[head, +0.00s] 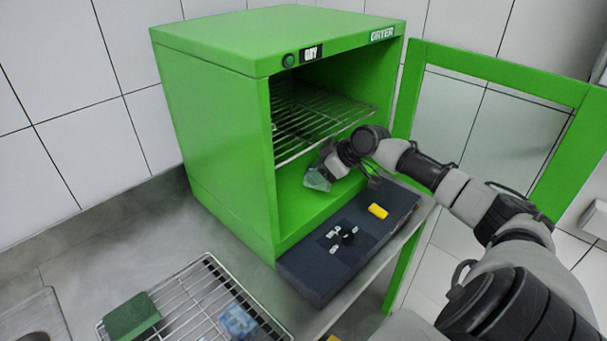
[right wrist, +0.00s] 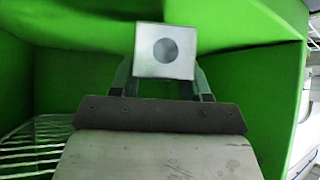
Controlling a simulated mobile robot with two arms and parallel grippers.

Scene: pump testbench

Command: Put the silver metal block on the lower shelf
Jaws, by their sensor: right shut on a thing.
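The silver metal block (right wrist: 165,50) shows in the right wrist view as a pale square face with a round dark hole. My right gripper (head: 318,179) is shut on it, with a finger on either side. In the head view, the gripper is inside the green dryer (head: 220,130), below the wire shelf (head: 318,120) and above the green dryer floor (head: 300,212). Whether the block touches the floor is unclear. The block is hard to make out in the head view. My left gripper is not in view.
The dryer door (head: 590,150) stands open at the right, beside my arm. A dark control panel (head: 310,275) with a yellow part (head: 378,211) lies before the opening. A wire rack (head: 205,275) at lower left holds a green block (head: 132,318) and a blue block (head: 240,322).

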